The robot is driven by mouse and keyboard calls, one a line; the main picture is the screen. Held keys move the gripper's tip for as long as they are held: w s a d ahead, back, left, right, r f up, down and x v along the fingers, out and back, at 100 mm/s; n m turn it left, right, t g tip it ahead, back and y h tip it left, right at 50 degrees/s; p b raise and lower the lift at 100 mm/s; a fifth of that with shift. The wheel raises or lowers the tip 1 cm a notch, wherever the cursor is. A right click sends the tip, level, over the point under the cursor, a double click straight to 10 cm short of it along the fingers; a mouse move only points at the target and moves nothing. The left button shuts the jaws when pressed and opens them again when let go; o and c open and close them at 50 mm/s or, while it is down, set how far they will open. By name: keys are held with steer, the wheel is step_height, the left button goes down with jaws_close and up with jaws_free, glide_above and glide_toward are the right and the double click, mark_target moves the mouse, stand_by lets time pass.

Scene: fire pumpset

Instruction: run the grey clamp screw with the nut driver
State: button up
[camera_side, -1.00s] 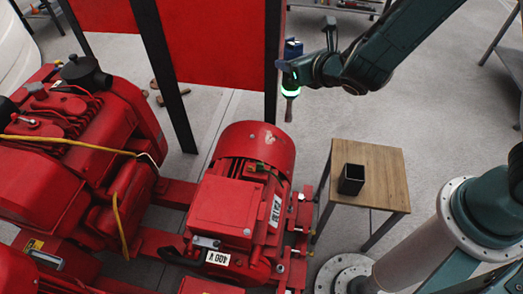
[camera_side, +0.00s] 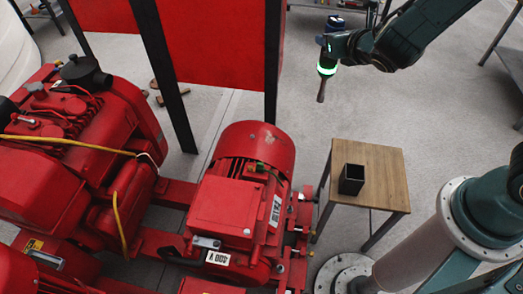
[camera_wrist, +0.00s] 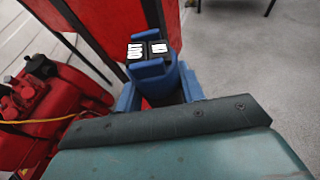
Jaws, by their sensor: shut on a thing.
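My gripper (camera_side: 328,62) is shut on the nut driver (camera_side: 321,90), high above the floor, behind and left of the small wooden table. The driver's shaft points down, slightly tilted, and its tip touches nothing. A green glowing ring shows just above the shaft. A blue body (camera_wrist: 152,78) with black-and-white labels shows in front of the wrist camera; the shaft is hidden there. Several small fasteners (camera_side: 298,229) line the right side of the red motor (camera_side: 225,205). I cannot tell which is the grey clamp screw. My gripper is well apart from them.
A wooden table (camera_side: 385,190) holds a black open box (camera_side: 352,179). Red panels (camera_side: 215,60) on dark posts stand behind the motor. A red engine (camera_side: 85,120) with a yellow cable stands at left. Grey floor is open around my gripper.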

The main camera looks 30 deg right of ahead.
steer(key=shift+w+a, duration=0.1)
steer(key=shift+w+a+f, duration=0.15)
steer(key=shift+w+a, duration=0.05)
steer(key=shift+a, duration=0.3)
steer(key=w+a+f+n+y, duration=0.1)
steer(key=a+f+n+y, duration=0.1)
steer(key=a, duration=0.4)
steer(key=w+a+f+n+y, duration=0.1)
steer(key=a+f+n+y, duration=0.1)
steer(key=a, duration=0.4)
steer(key=s+a+f+n+g+y, duration=0.1)
steer(key=s+a+f+n+y, duration=0.1)
steer(key=a, duration=0.9)
steer(key=s+a+f+n+g+y, duration=0.1)
steer(key=s+a+f+n+y, duration=0.2)
steer(key=a, duration=0.8)
steer(key=s+a+f+n+g+y, duration=0.1)
steer(key=s+a+f+n+y, duration=0.2)
steer(key=a, duration=0.9)
steer(key=shift+s+f+y, duration=0.75)
steer(key=shift+f+y, duration=0.05)
steer(key=shift+f, duration=0.15)
step_height(320, 180, down, 8)
steer(key=shift+r, duration=0.2)
steer(key=shift+f, duration=0.95)
stand_by(0.3)
